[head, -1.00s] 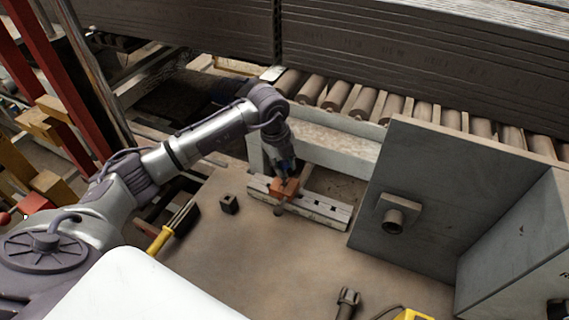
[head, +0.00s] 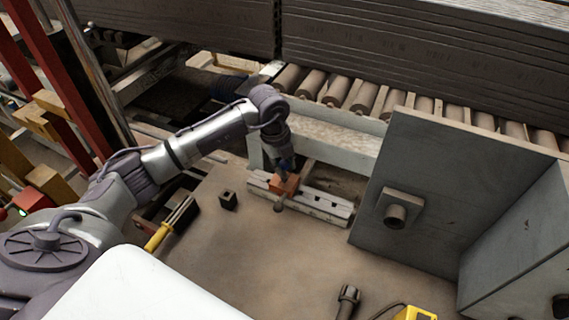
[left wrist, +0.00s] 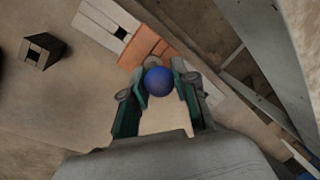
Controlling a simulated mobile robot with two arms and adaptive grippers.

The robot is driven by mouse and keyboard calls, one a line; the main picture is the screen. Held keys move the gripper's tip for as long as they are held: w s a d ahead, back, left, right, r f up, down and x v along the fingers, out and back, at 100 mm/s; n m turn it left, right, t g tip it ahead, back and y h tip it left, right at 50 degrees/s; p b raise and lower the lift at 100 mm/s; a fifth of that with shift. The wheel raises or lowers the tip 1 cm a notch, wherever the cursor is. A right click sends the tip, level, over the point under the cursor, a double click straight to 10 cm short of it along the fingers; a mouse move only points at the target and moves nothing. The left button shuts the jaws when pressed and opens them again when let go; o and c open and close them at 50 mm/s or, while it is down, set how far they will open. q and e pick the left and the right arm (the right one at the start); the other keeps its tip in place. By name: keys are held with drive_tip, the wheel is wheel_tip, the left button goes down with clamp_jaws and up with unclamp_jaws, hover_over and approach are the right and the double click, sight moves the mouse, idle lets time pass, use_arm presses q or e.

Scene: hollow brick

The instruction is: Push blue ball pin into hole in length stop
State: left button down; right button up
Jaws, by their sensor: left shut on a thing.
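The length stop, an orange block (head: 291,182) with a small knob at its front, sits on a pale slotted rail (head: 325,207). It also shows in the left wrist view (left wrist: 146,46). My left gripper (head: 285,167) points down right at the block. In the left wrist view its green fingers (left wrist: 160,88) are shut on the blue ball pin (left wrist: 158,81), whose round blue head shows between them. The pin's shaft and the hole are hidden, so I cannot tell how deep the pin sits. My right gripper is not in view.
A small dark hollow block (head: 228,201) and a yellow-handled brush (head: 173,224) lie left of the rail. A grey upright panel (head: 425,190) with a round stub stands to the right. Rollers (head: 345,95) run behind.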

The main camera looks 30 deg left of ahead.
use_arm(q)
drive_tip(key=shift+f, duration=0.3)
drive_tip(key=c, duration=0.8)
unclamp_jaws()
drive_tip(key=shift+r, duration=0.15)
wheel_tip(320, 180, up, 12)
drive_tip(key=s+a, duration=0.1)
drive_tip(key=s, duration=0.1)
drive_tip(key=shift+f, duration=0.2)
drive_tip(key=shift+a+f, duration=0.1)
